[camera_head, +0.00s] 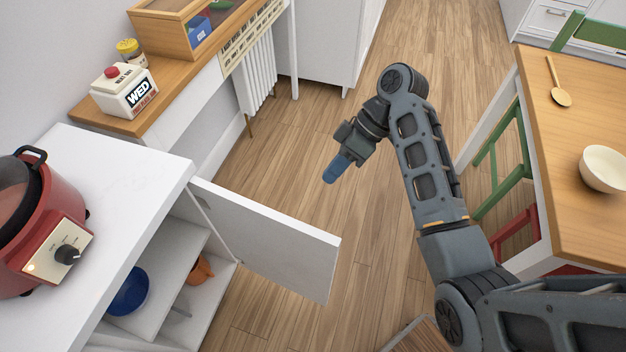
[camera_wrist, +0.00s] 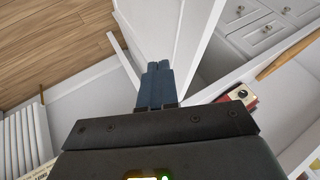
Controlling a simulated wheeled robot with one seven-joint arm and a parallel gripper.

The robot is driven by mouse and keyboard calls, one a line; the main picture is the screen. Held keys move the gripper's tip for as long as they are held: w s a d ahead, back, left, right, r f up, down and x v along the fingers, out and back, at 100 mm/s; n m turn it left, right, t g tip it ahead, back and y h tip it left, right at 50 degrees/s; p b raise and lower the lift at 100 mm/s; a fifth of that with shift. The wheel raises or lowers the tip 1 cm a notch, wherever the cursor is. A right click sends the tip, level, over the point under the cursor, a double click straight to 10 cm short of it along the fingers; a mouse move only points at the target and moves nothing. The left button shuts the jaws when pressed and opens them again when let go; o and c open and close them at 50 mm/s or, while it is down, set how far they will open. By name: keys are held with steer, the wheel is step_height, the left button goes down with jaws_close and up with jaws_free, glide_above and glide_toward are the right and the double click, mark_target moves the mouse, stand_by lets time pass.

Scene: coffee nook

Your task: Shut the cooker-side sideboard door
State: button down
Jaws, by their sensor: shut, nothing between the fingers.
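The white sideboard (camera_head: 125,165) stands at the left with a red cooker (camera_head: 45,225) on top. Its door (camera_head: 280,240) is wide open, hinged near the sideboard's far front corner and sticking out to the right over the floor. My gripper (camera_head: 330,176) is shut and empty, its blue fingers pointing down-left. It is beyond the door, on the side away from the open shelves, with floor showing between. In the wrist view the shut fingers (camera_wrist: 156,72) overlap a white panel (camera_wrist: 160,25), likely the door; contact cannot be told.
Inside the sideboard are a blue bowl (camera_head: 130,292) and an orange item (camera_head: 202,270). A wooden-topped table (camera_head: 585,120) with green and red chairs stands at the right. Wood floor between is clear.

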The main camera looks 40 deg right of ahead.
steer(key=s+a+f+p, duration=0.1)
steer(key=a+f, duration=0.6)
steer(key=a, duration=0.1)
steer(key=shift+a+f, duration=0.15)
steer(key=shift+a, duration=0.25)
steer(key=shift+s+a, duration=0.1)
